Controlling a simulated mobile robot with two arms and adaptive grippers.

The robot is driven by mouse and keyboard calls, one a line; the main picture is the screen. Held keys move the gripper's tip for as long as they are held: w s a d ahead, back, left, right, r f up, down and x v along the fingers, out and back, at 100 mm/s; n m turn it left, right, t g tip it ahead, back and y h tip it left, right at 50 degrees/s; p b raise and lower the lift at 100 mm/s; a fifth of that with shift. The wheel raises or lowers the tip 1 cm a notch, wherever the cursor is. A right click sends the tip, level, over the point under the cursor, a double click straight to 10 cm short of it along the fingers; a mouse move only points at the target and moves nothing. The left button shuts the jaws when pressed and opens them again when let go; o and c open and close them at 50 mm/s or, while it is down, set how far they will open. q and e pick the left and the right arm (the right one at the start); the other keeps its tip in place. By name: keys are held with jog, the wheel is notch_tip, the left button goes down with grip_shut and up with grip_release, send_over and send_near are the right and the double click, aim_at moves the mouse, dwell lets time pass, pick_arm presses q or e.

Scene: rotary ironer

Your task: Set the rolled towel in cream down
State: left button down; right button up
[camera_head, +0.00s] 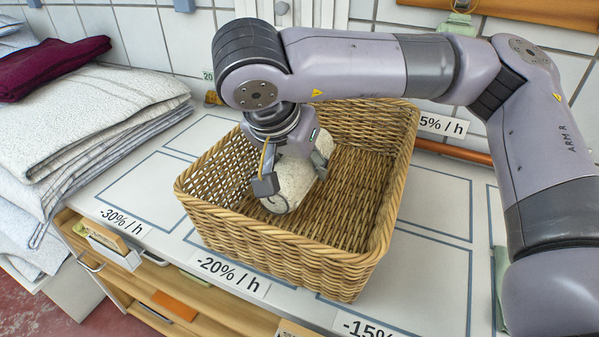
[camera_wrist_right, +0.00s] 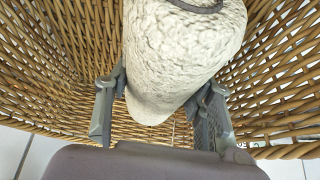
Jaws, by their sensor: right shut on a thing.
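The cream rolled towel (camera_head: 293,184) is inside the wicker basket (camera_head: 262,242), toward its left part. My right gripper (camera_head: 293,173) reaches down into the basket and is shut on the towel, one finger on each side. In the right wrist view the towel (camera_wrist_right: 178,60) fills the middle between the fingers (camera_wrist_right: 160,108), with the woven wall (camera_wrist_right: 50,70) around it. I cannot tell whether the towel touches the basket floor. My left gripper is not in view.
The basket stands on a white table (camera_head: 440,200) with outlined fields and percent labels. Folded linens (camera_head: 90,110) with a maroon cloth (camera_head: 50,65) on top are stacked at the left. Drawers (camera_head: 200,300) are below the front edge. A tiled wall is behind.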

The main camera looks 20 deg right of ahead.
jog(key=shift+f, duration=0.85)
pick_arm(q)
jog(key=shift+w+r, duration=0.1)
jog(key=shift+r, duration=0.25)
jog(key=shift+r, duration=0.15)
pick_arm(e)
jog(key=o, duration=1.2)
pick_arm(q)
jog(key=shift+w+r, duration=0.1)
